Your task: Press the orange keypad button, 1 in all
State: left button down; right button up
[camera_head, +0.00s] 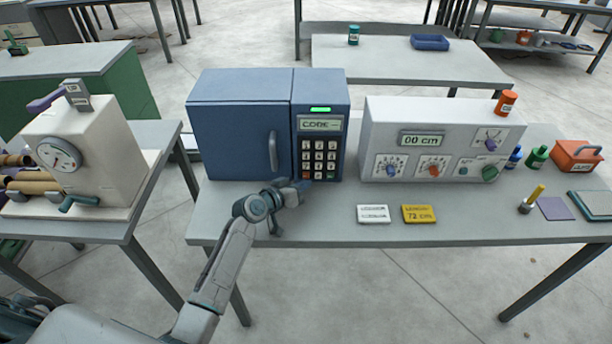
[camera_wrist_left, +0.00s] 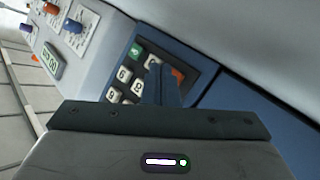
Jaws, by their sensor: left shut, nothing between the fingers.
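The keypad (camera_head: 319,157) is on the right front panel of a blue cabinet (camera_head: 238,125), under a small display (camera_head: 320,123) with a lit green bar above it. The orange button (camera_head: 306,175) is at the left end of the bottom key row; it also shows in the left wrist view (camera_wrist_left: 178,74), partly covered by my fingers. My left gripper (camera_head: 304,184) is shut and empty, its tips close to the orange button and the "0" key. I cannot tell whether they touch. My right gripper is not in view.
A white console (camera_head: 440,110) reading "00 cm" stands right of the cabinet. A white card (camera_head: 373,213) and a yellow card (camera_head: 418,213) lie in front. Bottles, a red box (camera_head: 577,156) and a pad are at the right. A dial machine (camera_head: 85,160) stands on the left table.

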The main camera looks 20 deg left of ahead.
pick_arm(q)
jog(key=shift+s+d, duration=0.15)
jog(key=shift+s, duration=0.15)
jog(key=shift+s+d+p, duration=0.2)
jog(key=shift+s, duration=0.5)
jog(key=shift+s+d+p, duration=0.2)
jog(key=shift+s+p, duration=0.05)
jog(key=shift+s, duration=0.45)
jog(key=shift+s+d+p, duration=0.2)
jog(key=shift+s, duration=0.5)
